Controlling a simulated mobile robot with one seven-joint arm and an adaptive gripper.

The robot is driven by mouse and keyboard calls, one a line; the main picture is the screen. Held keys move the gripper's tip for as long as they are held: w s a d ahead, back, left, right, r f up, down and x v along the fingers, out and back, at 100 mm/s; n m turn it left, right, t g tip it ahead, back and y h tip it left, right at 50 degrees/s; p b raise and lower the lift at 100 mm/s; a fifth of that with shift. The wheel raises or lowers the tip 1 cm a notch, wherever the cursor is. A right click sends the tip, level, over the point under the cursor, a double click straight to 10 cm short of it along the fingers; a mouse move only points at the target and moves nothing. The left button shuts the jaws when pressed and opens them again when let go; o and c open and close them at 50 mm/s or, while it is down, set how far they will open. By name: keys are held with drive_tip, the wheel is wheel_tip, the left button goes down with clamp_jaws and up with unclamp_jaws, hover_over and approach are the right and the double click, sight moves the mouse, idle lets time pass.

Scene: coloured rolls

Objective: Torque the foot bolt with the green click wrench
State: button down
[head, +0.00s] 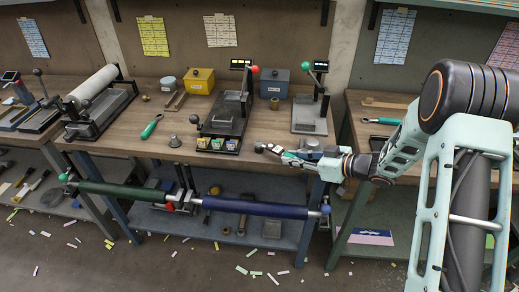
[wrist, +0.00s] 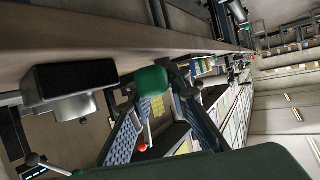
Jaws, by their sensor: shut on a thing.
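My gripper (head: 276,151) is in front of the bench's front edge, right of the middle in the head view. In the wrist view its two ridged fingers (wrist: 158,135) close around a green piece (wrist: 153,80), which looks like the handle of the green click wrench; a small dark metal end (head: 260,147) sticks out to the left of the fingers in the head view. Another green-handled tool (head: 151,127) lies on the bench at left. I cannot make out which part is the foot bolt.
A dark press (head: 225,120) with a red-knobbed lever and a lighter stand (head: 310,115) with a green knob stand on the bench. Yellow (head: 199,80) and blue-grey (head: 274,83) boxes stand behind. Green (head: 122,191) and blue (head: 255,207) rolls run along the bench's front below the top.

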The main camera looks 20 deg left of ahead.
drive_tip(key=shift+a+r, duration=0.25)
drive_tip(key=shift+r, duration=0.1)
drive_tip(key=shift+w+r+p, duration=0.1)
drive_tip(key=shift+w+p, duration=0.05)
drive_tip(key=shift+p, duration=0.25)
drive_tip(key=shift+a, duration=0.1)
idle(1.0)
drive_tip(key=shift+d+f, duration=0.3)
drive_tip(key=shift+d, duration=0.05)
idle(0.4)
drive_tip(key=shift+d, duration=0.1)
idle(0.3)
drive_tip(key=shift+r, duration=0.25)
idle(0.4)
idle(0.6)
